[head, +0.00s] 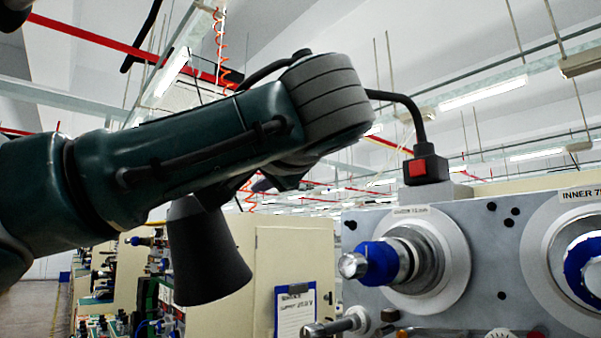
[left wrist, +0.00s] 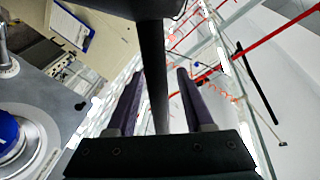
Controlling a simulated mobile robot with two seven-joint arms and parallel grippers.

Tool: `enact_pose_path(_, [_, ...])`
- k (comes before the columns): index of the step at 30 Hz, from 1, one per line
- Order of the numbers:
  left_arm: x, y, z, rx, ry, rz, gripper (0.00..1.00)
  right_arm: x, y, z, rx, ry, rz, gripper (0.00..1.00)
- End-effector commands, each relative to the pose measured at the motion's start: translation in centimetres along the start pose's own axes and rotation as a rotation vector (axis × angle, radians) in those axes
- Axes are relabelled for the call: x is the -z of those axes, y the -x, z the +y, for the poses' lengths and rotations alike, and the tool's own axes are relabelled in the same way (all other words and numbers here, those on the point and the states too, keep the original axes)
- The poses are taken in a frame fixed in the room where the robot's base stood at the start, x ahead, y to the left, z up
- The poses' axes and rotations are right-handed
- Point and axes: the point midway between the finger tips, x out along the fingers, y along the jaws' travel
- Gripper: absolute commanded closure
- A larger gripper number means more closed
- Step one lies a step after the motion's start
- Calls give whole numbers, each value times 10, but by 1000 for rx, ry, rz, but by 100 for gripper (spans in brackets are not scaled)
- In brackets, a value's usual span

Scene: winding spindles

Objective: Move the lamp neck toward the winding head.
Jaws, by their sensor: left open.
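The desk lamp's black neck (head: 408,103) rises from a black base with a red switch (head: 427,168) and bends left behind my left wrist. A dark conical shade (head: 205,255) hangs below my forearm, left of the winding head (head: 385,263), a blue and silver spindle on a grey panel. In the left wrist view the black neck (left wrist: 159,95) runs between the two fingers of my left gripper (left wrist: 160,78), with gaps at both sides. The gripper is open around it. My arm hides the fingers in the head view. My right gripper is not in view.
A second blue spindle (head: 585,265) sits at the right edge. A clipboard (head: 296,310) hangs on a beige cabinet (head: 290,245) behind. A smaller metal shaft (head: 335,325) juts out below the winding head. Open air lies between shade and spindle.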

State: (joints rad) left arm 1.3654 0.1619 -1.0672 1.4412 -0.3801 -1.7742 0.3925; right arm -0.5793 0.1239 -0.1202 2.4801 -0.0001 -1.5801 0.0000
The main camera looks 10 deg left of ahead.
Motion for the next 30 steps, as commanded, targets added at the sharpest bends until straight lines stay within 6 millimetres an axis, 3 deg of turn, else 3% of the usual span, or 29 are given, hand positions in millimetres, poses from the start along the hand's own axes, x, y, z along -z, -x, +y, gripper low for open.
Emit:
enact_pose_path(5, [-1,0,1,0,-1,0,48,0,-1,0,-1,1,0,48])
enact_pose_path(19, [0,0,0,0,-1,0,100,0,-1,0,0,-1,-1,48])
enact_pose_path(30, [0,0,0,0,-1,0,100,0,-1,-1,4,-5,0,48])
